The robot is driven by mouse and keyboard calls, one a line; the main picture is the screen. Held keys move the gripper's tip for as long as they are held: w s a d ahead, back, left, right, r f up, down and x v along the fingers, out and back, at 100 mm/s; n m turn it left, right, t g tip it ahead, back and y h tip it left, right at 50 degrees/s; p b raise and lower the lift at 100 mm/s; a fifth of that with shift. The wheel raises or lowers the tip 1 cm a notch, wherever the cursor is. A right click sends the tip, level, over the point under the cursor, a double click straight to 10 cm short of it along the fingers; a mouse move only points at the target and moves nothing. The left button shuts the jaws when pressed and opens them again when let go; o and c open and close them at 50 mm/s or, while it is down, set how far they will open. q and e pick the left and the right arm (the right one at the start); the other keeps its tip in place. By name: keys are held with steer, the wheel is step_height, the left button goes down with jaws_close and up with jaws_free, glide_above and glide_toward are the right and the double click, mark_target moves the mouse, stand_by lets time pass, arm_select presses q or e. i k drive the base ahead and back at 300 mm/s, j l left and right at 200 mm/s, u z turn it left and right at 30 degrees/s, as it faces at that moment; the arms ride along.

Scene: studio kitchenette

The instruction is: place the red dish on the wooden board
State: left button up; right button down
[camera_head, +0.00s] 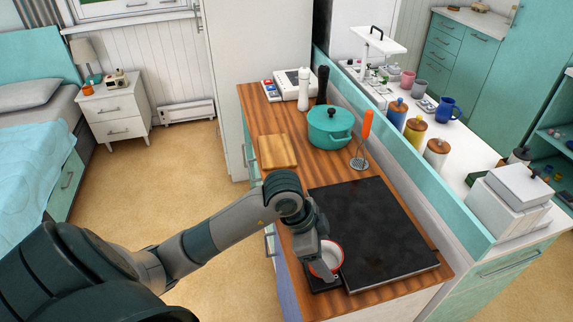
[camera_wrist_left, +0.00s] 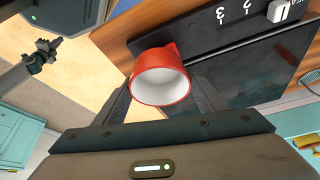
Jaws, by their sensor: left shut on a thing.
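The red dish (camera_wrist_left: 160,80), red outside and white inside, is between the two fingers of my left gripper (camera_wrist_left: 160,100) in the left wrist view. The gripper is shut on it. In the head view my left gripper (camera_head: 318,272) reaches down at the near left corner of the black cooktop, and the dish (camera_head: 327,258) shows partly behind it. I cannot tell whether the dish touches the surface below. The wooden board (camera_head: 277,151) lies bare on the left side of the counter, farther back. My right gripper is not in view.
The black cooktop (camera_head: 375,230) fills the near counter (camera_head: 299,172). Behind it stand a teal pot (camera_head: 329,128), an orange-handled masher (camera_head: 363,140), and white and black mills (camera_head: 303,90). A low teal partition (camera_head: 420,150) runs along the right.

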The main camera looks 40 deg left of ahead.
mark_target(277, 149)
steer(key=k+j, duration=0.1)
steer(key=j, duration=0.45)
steer(key=k+j, duration=0.1)
steer(key=j, duration=0.4)
steer(key=k+j, duration=0.1)
steer(key=j, duration=0.45)
steer(key=i+j, duration=0.15)
steer(key=j, duration=0.2)
steer(key=i+j+z, duration=0.1)
steer(key=j, duration=0.25)
steer(key=i+j, duration=0.15)
steer(key=j, duration=0.2)
steer(key=i+j, duration=0.1)
steer(key=i, duration=0.25)
steer(key=i+j, duration=0.1)
steer(key=i, duration=0.3)
